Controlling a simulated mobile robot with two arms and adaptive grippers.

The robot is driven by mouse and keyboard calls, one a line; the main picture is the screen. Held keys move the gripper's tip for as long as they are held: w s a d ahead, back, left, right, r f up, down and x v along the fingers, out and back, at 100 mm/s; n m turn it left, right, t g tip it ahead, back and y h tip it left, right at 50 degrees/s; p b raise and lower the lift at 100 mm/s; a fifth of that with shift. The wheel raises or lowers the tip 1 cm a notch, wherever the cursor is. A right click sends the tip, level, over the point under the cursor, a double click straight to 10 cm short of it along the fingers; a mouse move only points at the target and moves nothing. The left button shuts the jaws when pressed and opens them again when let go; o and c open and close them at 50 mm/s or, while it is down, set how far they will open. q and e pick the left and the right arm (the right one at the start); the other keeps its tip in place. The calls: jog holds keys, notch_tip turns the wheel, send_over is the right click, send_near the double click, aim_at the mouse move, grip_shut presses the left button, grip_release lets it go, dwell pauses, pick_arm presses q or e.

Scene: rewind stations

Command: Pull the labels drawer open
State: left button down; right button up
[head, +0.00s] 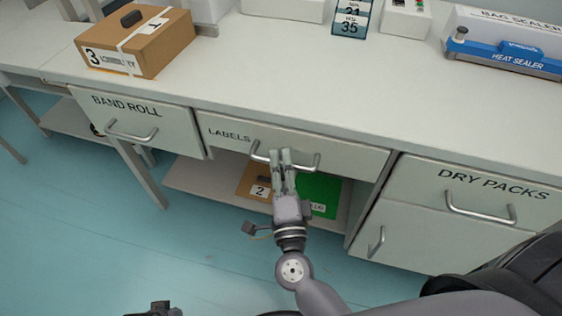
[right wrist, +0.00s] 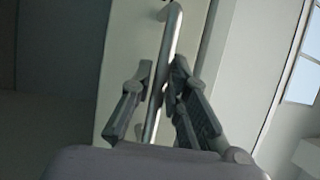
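The labels drawer (head: 345,151) has a pale front marked LABELS and a bar handle (head: 312,166). Its front sits below the counter edge and looks closed. My right gripper (head: 282,158) is at the middle of this handle, fingers pointing to the drawer front. In the right wrist view, the handle bar (right wrist: 173,35) passes between the two fingers (right wrist: 163,75), which lie close on either side and look shut on it. Part of the bar is hidden behind the fingers in the head view. A dark piece of my left gripper (head: 160,309) shows at the bottom edge, mostly cut off.
The band roll drawer (head: 170,124) is on the left and the dry packs drawer (head: 490,188) on the right. A shelf below holds a brown box (head: 256,184) and a green item (head: 321,190). A carton (head: 150,48) and heat sealer (head: 505,55) stand on the counter (head: 300,75).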

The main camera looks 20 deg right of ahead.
grip_shut()
dwell(0.5)
